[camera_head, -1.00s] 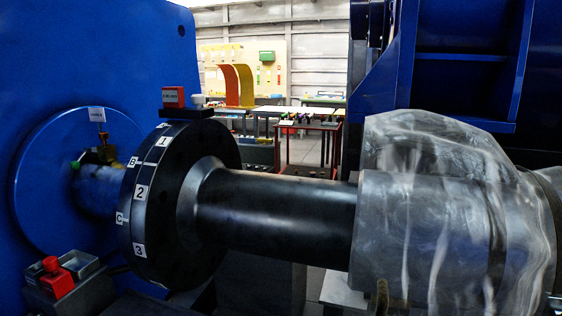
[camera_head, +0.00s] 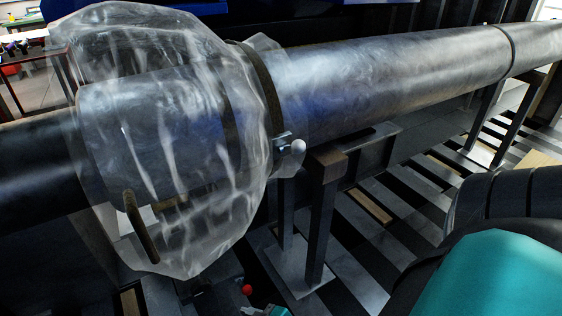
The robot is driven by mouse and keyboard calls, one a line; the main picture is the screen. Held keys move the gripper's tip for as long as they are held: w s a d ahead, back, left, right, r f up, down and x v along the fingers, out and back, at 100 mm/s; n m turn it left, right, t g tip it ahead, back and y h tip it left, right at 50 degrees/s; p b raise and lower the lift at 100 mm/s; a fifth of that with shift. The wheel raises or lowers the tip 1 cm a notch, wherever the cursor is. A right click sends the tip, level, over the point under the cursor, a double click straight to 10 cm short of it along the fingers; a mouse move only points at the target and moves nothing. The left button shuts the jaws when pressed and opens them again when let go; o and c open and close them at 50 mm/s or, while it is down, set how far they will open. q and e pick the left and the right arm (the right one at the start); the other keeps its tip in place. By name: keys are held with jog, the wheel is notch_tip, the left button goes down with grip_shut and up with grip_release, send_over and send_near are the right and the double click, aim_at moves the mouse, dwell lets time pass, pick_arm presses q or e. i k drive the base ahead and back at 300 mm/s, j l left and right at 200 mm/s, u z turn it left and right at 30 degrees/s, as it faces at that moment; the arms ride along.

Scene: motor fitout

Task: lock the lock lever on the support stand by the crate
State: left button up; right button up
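A support stand (camera_head: 322,225) with dark metal legs, a brown block on top and a grey base plate stands under the long steel shaft (camera_head: 400,85). A small red ball (camera_head: 247,289) shows low, left of the base plate. I cannot tell whether it belongs to a lock lever. A clamp with a white ball knob (camera_head: 298,146) sits on the band around the shaft's clear plastic wrap. No crate can be made out. Neither gripper can be made out. A small teal and white piece (camera_head: 268,311) is cut off by the bottom edge, too little of it to identify.
A slatted floor (camera_head: 350,265) lies beneath. Another dark support (camera_head: 490,125) stands farther right. A black and teal body, likely my arm, fills the lower right.

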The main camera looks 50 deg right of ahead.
aim_at(247, 290)
jog(key=l+z, duration=0.15)
jog(key=z, duration=0.85)
jog(key=i+l, duration=0.1)
jog(key=l, duration=0.5)
jog(key=i+z, duration=0.05)
